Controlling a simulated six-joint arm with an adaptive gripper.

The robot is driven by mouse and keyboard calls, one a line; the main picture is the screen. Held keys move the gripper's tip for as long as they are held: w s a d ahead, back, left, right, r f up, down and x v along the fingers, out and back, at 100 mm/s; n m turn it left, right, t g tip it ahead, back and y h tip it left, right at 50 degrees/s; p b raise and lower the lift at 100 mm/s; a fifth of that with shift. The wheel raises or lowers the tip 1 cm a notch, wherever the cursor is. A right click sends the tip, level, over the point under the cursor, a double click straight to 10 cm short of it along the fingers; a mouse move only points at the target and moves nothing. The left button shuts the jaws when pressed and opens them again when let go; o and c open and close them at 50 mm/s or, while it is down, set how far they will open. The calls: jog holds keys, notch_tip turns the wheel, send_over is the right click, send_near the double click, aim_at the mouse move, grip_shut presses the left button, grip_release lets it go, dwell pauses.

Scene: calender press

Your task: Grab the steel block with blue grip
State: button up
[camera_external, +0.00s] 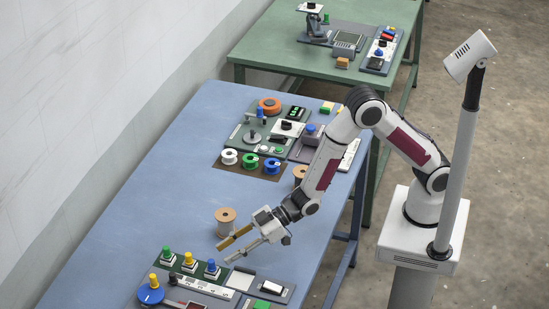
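The steel block with blue grip (211,270) stands upright on a dark green board at the near end of the blue table. It is the rightmost of three small grey blocks in a row; the others have a yellow grip (189,261) and a green grip (168,256). My gripper (222,255) points down and left, with its two long fingers apart and nothing visible between them. The fingertips show just above and right of the blue grip in the picture. Their height over the block is hard to judge from this one view.
A tan spool (226,223) stands just behind my fingers. A blue disc with a yellow knob (150,292) and a grey panel (270,288) lie near the blocks. Coloured spools and devices fill the far end; the table's left middle (150,200) is clear.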

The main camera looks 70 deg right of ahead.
aim_at(211, 261)
jog(key=shift+w+a+f, duration=0.25)
jog(key=shift+w+a, duration=0.15)
jog(key=shift+w, duration=0.1)
jog(key=shift+x, duration=2.55)
jog(key=shift+d+f, duration=0.1)
jog(key=shift+f, duration=0.05)
jog(key=shift+c, duration=0.3)
grip_shut()
